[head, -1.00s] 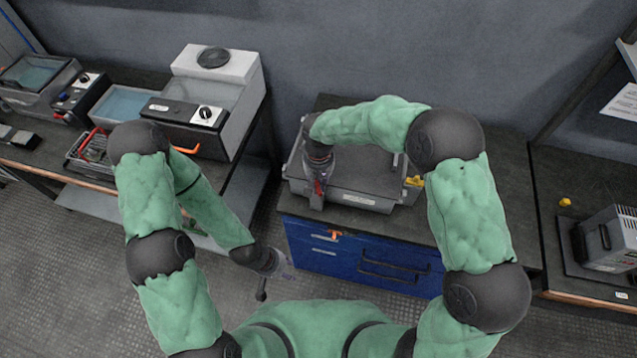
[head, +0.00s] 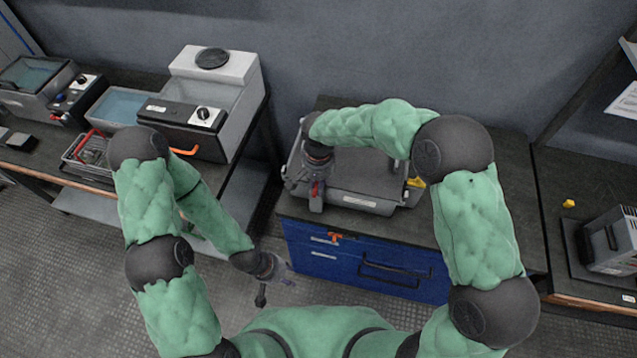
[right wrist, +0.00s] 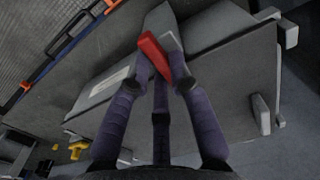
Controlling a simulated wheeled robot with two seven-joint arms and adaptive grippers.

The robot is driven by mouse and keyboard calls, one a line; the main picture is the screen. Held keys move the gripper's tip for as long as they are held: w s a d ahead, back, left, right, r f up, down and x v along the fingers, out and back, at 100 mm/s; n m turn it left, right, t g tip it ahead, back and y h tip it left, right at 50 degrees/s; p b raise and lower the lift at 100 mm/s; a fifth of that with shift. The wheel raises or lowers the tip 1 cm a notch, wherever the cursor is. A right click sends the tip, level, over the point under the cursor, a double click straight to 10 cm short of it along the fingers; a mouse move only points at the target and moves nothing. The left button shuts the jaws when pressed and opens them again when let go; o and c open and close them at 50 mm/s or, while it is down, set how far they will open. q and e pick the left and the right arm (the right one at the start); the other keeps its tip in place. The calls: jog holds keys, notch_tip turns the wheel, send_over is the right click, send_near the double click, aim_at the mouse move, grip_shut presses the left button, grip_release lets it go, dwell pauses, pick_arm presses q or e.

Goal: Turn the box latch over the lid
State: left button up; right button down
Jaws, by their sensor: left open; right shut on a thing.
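The grey box (head: 362,203) with its flat lid (head: 365,172) sits on the dark bench top. My right gripper (head: 314,198) is at the box's front left corner. In the right wrist view, my right gripper (right wrist: 162,78) is shut on a red latch (right wrist: 152,54) at the edge of the box (right wrist: 112,122). How far the latch lies over the lid cannot be told. A yellow latch (head: 415,183) is at the box's right end and also shows in the right wrist view (right wrist: 77,150). My left gripper (head: 280,270) is open and empty, low over the floor, left of the blue drawers.
A left bench holds a grey unit with a knob (head: 203,114) and a wire basket (head: 88,150). A right bench holds a grey device (head: 607,240). The wall is close behind.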

dwell(0.3)
jog(key=c, duration=1.1)
grip_release()
notch_tip(320, 180, up, 12)
jog(key=shift+r, duration=0.1)
